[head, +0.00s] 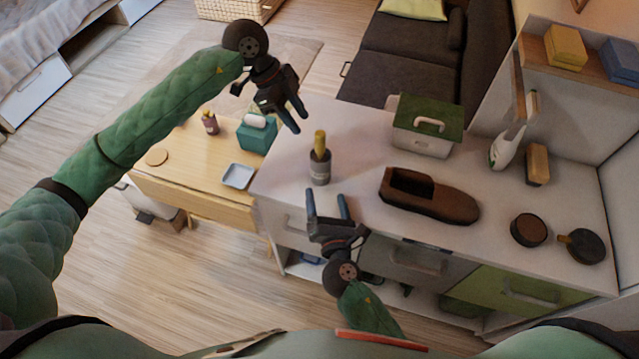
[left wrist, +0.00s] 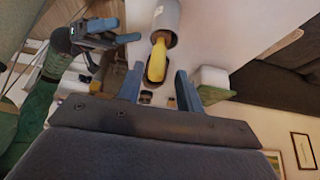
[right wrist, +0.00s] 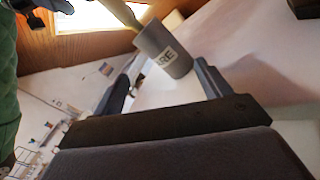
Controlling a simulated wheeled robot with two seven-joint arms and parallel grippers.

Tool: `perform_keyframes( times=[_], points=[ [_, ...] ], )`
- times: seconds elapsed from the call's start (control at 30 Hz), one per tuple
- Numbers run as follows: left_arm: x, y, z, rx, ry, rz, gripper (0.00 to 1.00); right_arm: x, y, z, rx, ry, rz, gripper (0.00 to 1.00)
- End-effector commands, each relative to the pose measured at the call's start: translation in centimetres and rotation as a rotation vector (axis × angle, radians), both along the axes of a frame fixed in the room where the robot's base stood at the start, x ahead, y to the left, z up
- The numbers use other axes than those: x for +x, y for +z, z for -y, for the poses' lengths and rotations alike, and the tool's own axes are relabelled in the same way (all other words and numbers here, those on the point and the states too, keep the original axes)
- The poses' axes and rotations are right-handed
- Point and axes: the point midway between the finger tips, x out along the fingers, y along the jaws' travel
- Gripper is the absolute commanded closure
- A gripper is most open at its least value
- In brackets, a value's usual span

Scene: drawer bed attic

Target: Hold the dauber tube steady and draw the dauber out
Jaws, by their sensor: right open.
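The dauber tube (head: 320,172) is a dark grey cylinder with a light label, upright near the counter's left end. The yellow dauber (head: 320,141) sticks up out of its top. My left gripper (head: 297,118) is open and empty, above and left of the dauber. In the left wrist view, the dauber (left wrist: 157,62) points toward the space between the fingers, with the tube (left wrist: 165,20) behind it. My right gripper (head: 327,194) is open just in front of the tube. In the right wrist view, the tube (right wrist: 166,50) stands beyond the open fingers, apart from them.
On the white counter (head: 345,230) are a brown shoe (head: 450,205), a green-lidded box (head: 425,142), a round tin (head: 528,230) and brushes. A lower wooden table (head: 185,185) at left holds a teal tissue box (head: 255,138), a small tray (head: 238,176) and a bottle (head: 210,123).

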Motion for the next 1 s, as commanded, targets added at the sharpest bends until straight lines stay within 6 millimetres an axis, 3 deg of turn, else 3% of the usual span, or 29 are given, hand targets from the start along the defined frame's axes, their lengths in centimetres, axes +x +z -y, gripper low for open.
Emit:
perform_keyframes(
  times=[0.2, 0.4, 0.67, 1.0],
  points=[
    [0.0, 0.0, 0.0, 0.0, 0.0, 0.0, 0.64, 3.2, -0.5, -1.0, -0.296, -0.124, 0.02, 0.24],
    [0.0, 0.0, 0.0, 0.0, 0.0, 0.0, 0.64, 4.9, -0.7, -1.6, -0.485, -0.195, 0.013, 0.24],
    [0.0, 0.0, 0.0, 0.0, 0.0, 0.0, 0.64, 6.1, -0.7, -1.8, -0.562, -0.221, 0.008, 0.24],
    [0.0, 0.0, 0.0, 0.0, 0.0, 0.0, 0.64, 10.5, -0.7, -1.6, -0.56, -0.221, 0.008, 0.24]
  ],
)
